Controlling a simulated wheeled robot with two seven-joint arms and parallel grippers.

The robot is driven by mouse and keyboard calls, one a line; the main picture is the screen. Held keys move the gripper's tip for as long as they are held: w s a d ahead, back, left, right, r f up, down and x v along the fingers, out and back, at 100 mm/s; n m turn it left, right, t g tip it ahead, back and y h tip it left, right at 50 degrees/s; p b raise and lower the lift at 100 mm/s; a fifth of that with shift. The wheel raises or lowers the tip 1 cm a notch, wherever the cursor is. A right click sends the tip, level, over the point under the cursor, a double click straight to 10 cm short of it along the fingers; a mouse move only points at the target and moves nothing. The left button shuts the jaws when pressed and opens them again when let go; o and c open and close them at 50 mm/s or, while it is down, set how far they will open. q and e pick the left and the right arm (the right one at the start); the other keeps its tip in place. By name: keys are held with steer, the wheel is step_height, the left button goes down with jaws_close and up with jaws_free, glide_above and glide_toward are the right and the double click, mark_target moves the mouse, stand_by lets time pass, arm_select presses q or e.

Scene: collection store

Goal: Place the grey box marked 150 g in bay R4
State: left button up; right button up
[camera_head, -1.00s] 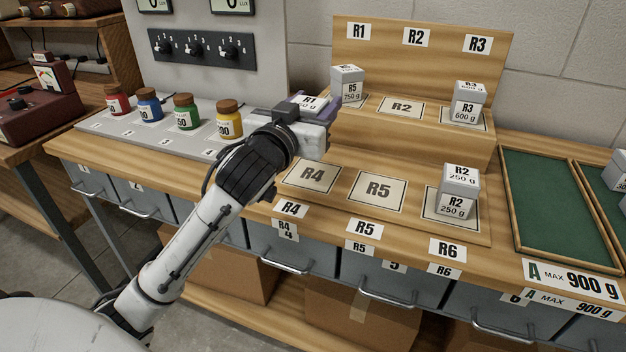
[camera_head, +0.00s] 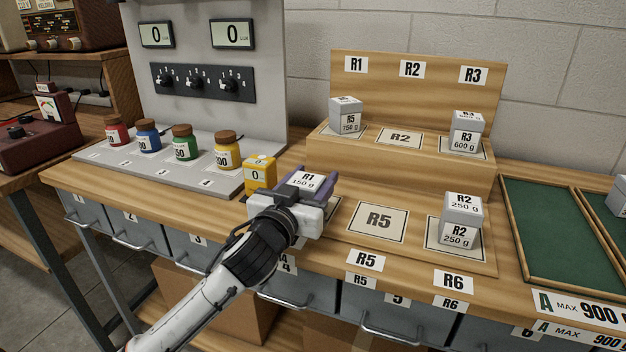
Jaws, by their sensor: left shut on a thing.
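The grey box marked R1 and 150 g (camera_head: 306,183) is between the purple fingers of my left gripper (camera_head: 312,180), which is shut on it. The gripper and box are over the R4 place on the lower step of the wooden rack. Only a sliver of the R4 card (camera_head: 334,213) shows beside the gripper; the rest is hidden. I cannot tell whether the box touches the step. My right gripper is not in view.
Bay R5 (camera_head: 378,220) is empty. A grey 250 g box (camera_head: 461,220) stands on the bay to its right. Grey boxes R5 (camera_head: 346,116) and R3 (camera_head: 466,132) stand on the upper step. A yellow block (camera_head: 259,174) and a yellow jar (camera_head: 228,152) are close on the left.

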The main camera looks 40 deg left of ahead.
arm_select(q)
steer(key=o, duration=1.1)
steer(key=shift+o, duration=0.2)
steer(key=shift+r, duration=0.15)
steer(key=shift+s+d, duration=0.15)
steer(key=shift+s, duration=0.2)
steer(key=v, duration=1.1)
steer(key=shift+s, duration=0.15)
